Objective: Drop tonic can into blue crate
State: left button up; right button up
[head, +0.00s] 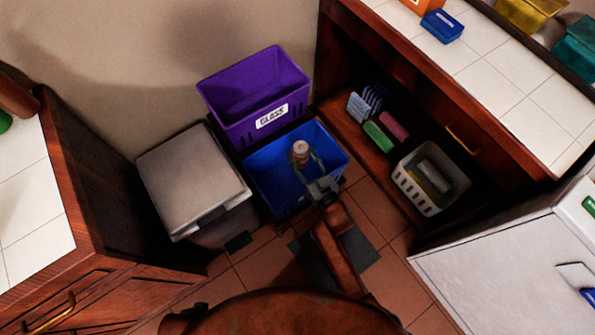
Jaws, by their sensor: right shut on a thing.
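The blue crate (270,168) stands on the tiled floor in the middle of the head view, in front of the purple crate. My right gripper (306,160) reaches over the blue crate's right part. It is shut on a small can (300,148) with a pale top and brownish side, seen from above. The can shows inside the crate's outline; its height above the crate floor is hard to tell. The label cannot be read.
A purple crate (233,93) labelled GLASS stands behind the blue one. A lidded bin (193,175) stands to the left. An open cabinet to the right holds a white basket (405,185) and sponges. Tiled counters flank both sides.

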dwell(0.3)
jog(key=o, duration=1.3)
jog(key=shift+o, duration=0.2)
jog(key=v, duration=1.2)
